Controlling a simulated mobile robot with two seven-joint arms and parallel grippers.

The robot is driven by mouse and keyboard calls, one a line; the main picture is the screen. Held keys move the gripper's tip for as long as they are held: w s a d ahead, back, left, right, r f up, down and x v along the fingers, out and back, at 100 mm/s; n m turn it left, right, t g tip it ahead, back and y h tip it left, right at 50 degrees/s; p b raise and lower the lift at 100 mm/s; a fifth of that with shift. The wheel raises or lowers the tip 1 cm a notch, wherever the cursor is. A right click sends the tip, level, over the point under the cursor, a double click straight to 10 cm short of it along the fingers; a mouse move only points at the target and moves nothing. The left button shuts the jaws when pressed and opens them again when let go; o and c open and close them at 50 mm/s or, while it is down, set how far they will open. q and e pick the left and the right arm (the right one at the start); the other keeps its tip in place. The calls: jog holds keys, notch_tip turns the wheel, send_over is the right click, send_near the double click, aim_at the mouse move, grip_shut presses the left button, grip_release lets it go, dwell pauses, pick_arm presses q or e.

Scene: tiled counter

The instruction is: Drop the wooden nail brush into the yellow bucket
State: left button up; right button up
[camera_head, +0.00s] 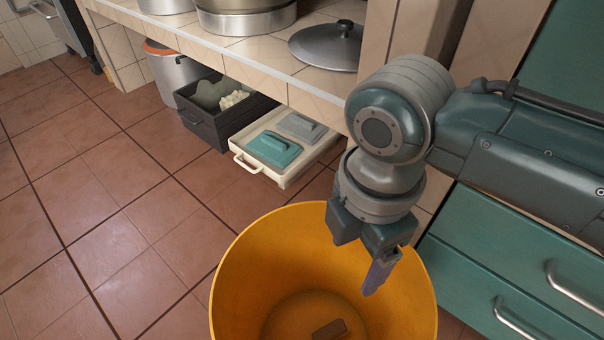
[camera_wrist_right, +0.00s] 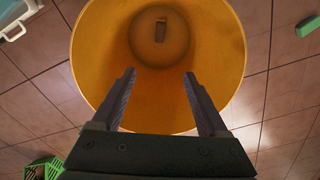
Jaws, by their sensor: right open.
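The yellow bucket (camera_head: 255,270) stands on the tiled floor at the bottom middle of the head view, and it fills the upper middle of the right wrist view (camera_wrist_right: 92,60). A small brown block, which looks like the wooden nail brush (camera_head: 330,330), lies on the bucket's bottom; it also shows in the right wrist view (camera_wrist_right: 160,31). My right gripper (camera_head: 368,280) is above the bucket's opening, pointing down. In the right wrist view its two fingers (camera_wrist_right: 160,90) are spread wide with nothing between them. My left gripper is not in view.
A cream tray (camera_head: 250,168) with lidded boxes, a dark crate (camera_head: 200,122) and a metal pot (camera_head: 172,75) stand under the tiled counter (camera_head: 255,58). A pot lid (camera_head: 328,46) lies on the counter. Teal drawers (camera_head: 500,250) are at right. Floor at left is clear.

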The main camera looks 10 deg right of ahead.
notch_tip(320, 180, up, 10)
jog(key=p, duration=0.6)
jog(key=shift+f, duration=0.2)
